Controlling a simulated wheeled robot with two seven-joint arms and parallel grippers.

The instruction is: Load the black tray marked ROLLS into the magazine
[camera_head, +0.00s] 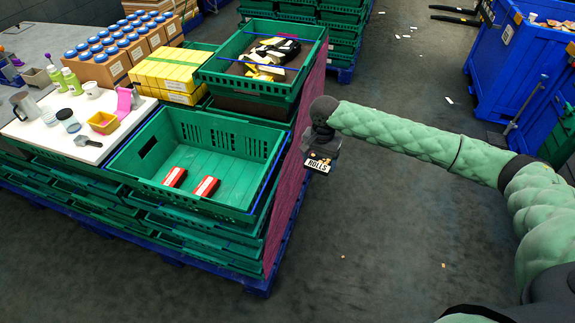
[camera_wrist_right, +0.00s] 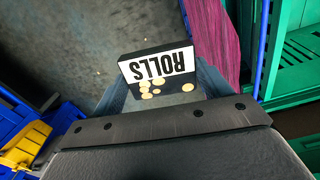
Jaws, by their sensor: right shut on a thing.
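The small black tray marked ROLLS (camera_head: 319,163) hangs in my right gripper (camera_head: 322,150), over the dark floor just right of the crate stack. Its white label with black letters faces the head camera. My left gripper is not in view. I cannot make out a magazine in either view.
A green crate (camera_head: 262,205) with two red packs (camera_head: 206,187) stands left of the gripper. Behind it another crate (camera_head: 290,90) holds dark and pale items. A white board (camera_head: 85,152) with bottles lies farther left. Blue bins (camera_head: 497,75) stand far right. The floor (camera_head: 390,230) between is mostly clear.

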